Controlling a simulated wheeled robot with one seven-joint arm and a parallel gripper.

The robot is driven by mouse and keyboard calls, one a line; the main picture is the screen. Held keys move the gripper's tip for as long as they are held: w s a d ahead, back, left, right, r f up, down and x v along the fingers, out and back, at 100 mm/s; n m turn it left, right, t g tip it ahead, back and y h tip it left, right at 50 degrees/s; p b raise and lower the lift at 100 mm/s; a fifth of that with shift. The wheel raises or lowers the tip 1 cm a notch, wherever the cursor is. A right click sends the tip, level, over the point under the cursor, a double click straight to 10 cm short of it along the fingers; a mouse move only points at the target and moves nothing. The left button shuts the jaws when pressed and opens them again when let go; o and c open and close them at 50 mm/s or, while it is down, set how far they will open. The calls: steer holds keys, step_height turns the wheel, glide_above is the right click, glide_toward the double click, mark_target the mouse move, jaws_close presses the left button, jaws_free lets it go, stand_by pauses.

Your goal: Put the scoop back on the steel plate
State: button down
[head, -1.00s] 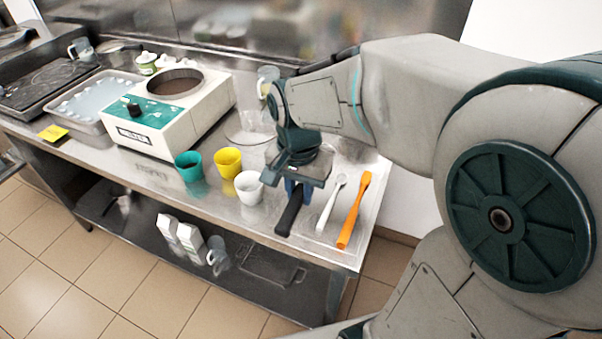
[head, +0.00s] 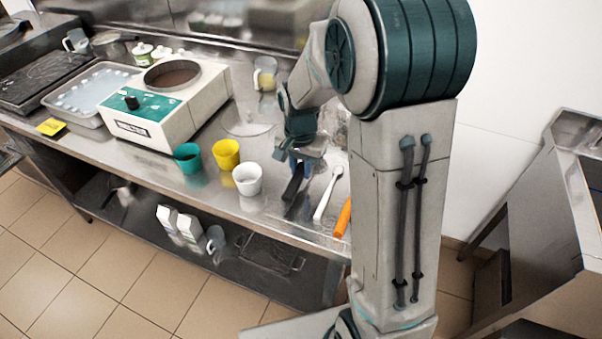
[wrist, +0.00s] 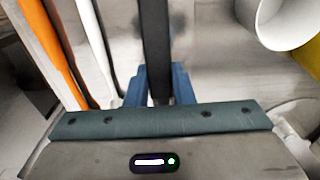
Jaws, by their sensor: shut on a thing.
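My gripper (head: 298,163) is over the right end of the steel table, with its blue fingers shut on a black handle (head: 293,184), which I take to be the scoop's. The handle looks raised, with a dark reflection or shadow below it. In the wrist view, the black handle (wrist: 155,40) runs between the fingers (wrist: 158,88); the scoop's other end is hidden. A white spoon (head: 327,196) and an orange spatula (head: 343,217) lie to the right. I cannot clearly tell a separate steel plate from the shiny tabletop (head: 275,212).
White (head: 247,179), yellow (head: 226,154) and green (head: 188,158) cups stand left of my gripper. A white machine (head: 165,105) and a tray (head: 90,95) are farther left. A jug (head: 265,74) stands behind. My arm covers part of the table's right end.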

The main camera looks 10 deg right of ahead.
steer(key=shift+f, duration=1.35)
steer(key=shift+f, duration=0.1)
steer(key=shift+f, duration=0.15)
steer(key=c, duration=1.3)
jaws_free()
steer(key=shift+o, duration=0.2)
